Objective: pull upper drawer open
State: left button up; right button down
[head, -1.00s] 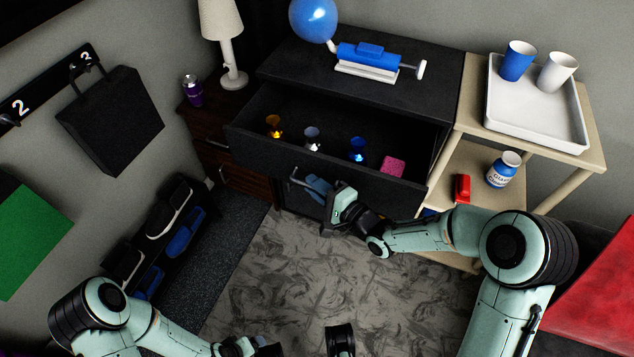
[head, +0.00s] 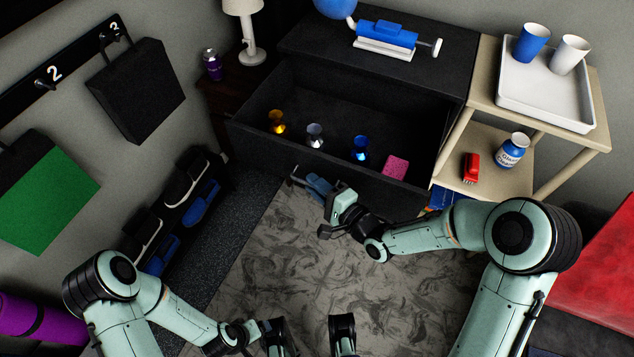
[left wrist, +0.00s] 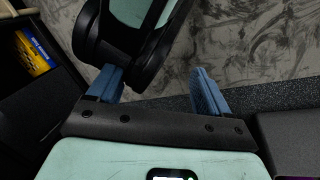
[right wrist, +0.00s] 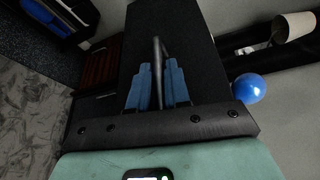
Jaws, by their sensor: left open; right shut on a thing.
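The upper drawer (head: 263,143) of the black cabinet (head: 430,78) is pulled well out. It holds a gold trophy-like piece (head: 277,122), a silver one (head: 314,135), a blue one (head: 360,149) and a pink block (head: 396,167). My right gripper (head: 312,186) is at the drawer's front. In the right wrist view its blue fingers (right wrist: 158,88) are shut on the metal bar handle (right wrist: 157,50). My left gripper (head: 262,335) is low in the head view, away from the drawer. The left wrist view shows its fingers (left wrist: 163,92) apart, with nothing gripped between them.
A beige shelf (head: 470,110) stands right of the cabinet, with a white tray (head: 545,95), cups, a bottle (head: 512,150) and a red object (head: 471,168). A shoe rack (head: 180,215) is at left. Patterned floor (head: 270,250) before the drawer is open.

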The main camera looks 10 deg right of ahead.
jog(key=c, duration=1.2)
grip_release()
jog(key=shift+o, duration=0.2)
jog(key=shift+s+d, duration=0.1)
pick_arm(q)
jog(key=s+d+r+g+p, duration=0.1)
jog(key=s+d+r+p, duration=0.1)
jog(key=s+r+p, duration=0.2)
jog(key=shift+s+d+r+g+h, duration=0.15)
jog(key=shift+s+r+g+h, duration=0.25)
jog(key=shift+s+r, duration=0.25)
pick_arm(e)
jog(key=v, duration=1.3)
pick_arm(q)
jog(key=shift+s+f, duration=0.1)
pick_arm(e)
jog(key=shift+s+f, duration=0.1)
